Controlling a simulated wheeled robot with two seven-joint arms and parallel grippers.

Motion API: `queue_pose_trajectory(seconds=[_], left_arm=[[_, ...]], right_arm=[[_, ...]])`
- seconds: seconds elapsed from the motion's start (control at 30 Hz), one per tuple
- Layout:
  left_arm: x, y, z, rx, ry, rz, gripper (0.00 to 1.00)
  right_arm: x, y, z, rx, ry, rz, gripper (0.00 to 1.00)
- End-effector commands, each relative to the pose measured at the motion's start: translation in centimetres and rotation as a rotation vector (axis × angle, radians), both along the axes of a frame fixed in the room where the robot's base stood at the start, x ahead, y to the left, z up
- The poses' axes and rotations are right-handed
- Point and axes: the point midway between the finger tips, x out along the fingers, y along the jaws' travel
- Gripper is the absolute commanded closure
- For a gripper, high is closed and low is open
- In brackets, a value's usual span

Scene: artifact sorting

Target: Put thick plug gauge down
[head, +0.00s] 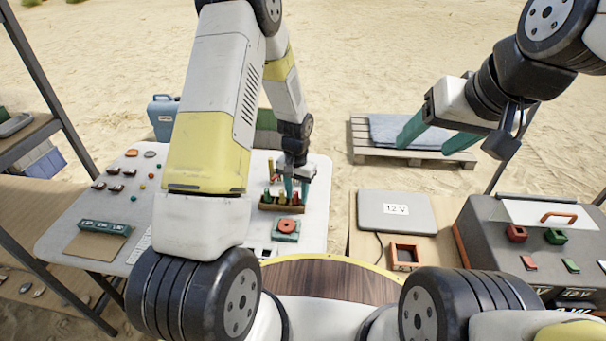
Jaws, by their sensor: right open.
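A small wooden rack (270,208) stands on the white table at its right side. Several small coloured plug-like pieces stand upright in it, among them a green one (267,195) and a red one (281,197). I cannot tell which is the thick plug gauge. My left gripper (297,192) points down at the rack's right part, its teal fingers close to the pieces. Whether it holds one is too small to tell. My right gripper (437,138) is open and empty, raised in the air on the right, far from the rack.
A teal block with a red ring (287,227) lies in front of the rack. The white table (70,222) also bears small pieces and a teal holder (104,228).

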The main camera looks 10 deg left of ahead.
Motion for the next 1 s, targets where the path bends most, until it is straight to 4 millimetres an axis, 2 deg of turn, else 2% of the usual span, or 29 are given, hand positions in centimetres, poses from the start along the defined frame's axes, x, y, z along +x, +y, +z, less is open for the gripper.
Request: queue_pose_trajectory(seconds=[0.23, 0.37, 0.8, 1.0], left_arm=[[0.0, 0.0, 0.1, 0.000, 0.000, 0.000, 0.64], [0.1, 0.0, 1.1, -0.001, -0.003, 0.000, 0.64], [0.1, 0.0, 9.9, -0.001, -0.004, 0.000, 0.64], [0.0, 0.0, 12.0, -0.001, -0.003, 0.001, 0.64]], right_arm=[[0.0, 0.0, 0.0, 0.000, 0.000, 0.000, 0.35], [0.0, 0.0, 0.0, 0.000, 0.000, 0.000, 0.35], [0.0, 0.0, 0.0, 0.000, 0.000, 0.000, 0.35], [0.0, 0.0, 0.0, 0.000, 0.000, 0.000, 0.35]])
